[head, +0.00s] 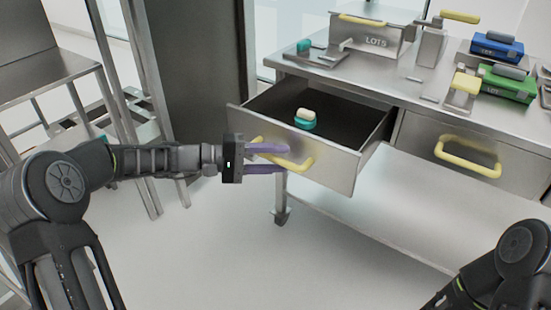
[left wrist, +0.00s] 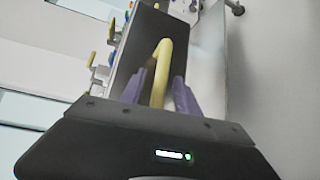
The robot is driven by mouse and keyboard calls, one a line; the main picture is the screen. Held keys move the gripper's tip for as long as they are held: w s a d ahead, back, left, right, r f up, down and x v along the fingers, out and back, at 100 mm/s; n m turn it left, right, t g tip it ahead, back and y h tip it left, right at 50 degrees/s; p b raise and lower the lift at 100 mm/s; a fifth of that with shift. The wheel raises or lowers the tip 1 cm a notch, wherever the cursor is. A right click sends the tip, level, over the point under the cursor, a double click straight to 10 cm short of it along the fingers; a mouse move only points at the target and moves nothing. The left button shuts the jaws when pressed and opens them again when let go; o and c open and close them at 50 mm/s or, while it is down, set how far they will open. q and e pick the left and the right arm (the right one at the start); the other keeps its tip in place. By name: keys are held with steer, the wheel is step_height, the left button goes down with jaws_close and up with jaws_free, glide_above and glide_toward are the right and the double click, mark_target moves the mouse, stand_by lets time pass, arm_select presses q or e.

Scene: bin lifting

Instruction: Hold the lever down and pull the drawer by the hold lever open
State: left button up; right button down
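The left drawer (head: 336,166) under the metal table stands open, with a yellow bar handle (head: 298,165) on its front. My left gripper (head: 287,159) is at this handle with its purple fingers apart. In the left wrist view the handle (left wrist: 161,65) runs between the two fingers (left wrist: 158,88), with narrow gaps seeming to show on both sides. Yellow levers stand on the tabletop, one at the back (head: 460,17) and one nearer the front (head: 467,83). Which one is the hold lever I cannot tell. My right gripper is out of view; only part of its arm shows at lower right.
A teal and cream object (head: 305,119) lies in the open drawer. A second drawer (head: 415,140), on the right, is shut. A metal rack (head: 60,75) stands at left.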

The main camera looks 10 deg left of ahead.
arm_select(q)
steer(key=shift+a, duration=0.1)
steer(key=p+v, duration=0.1)
steer(key=v, duration=0.6)
steer(key=shift+a, duration=0.25)
steer(key=shift+s+a, duration=0.1)
steer(key=shift+s, duration=0.05)
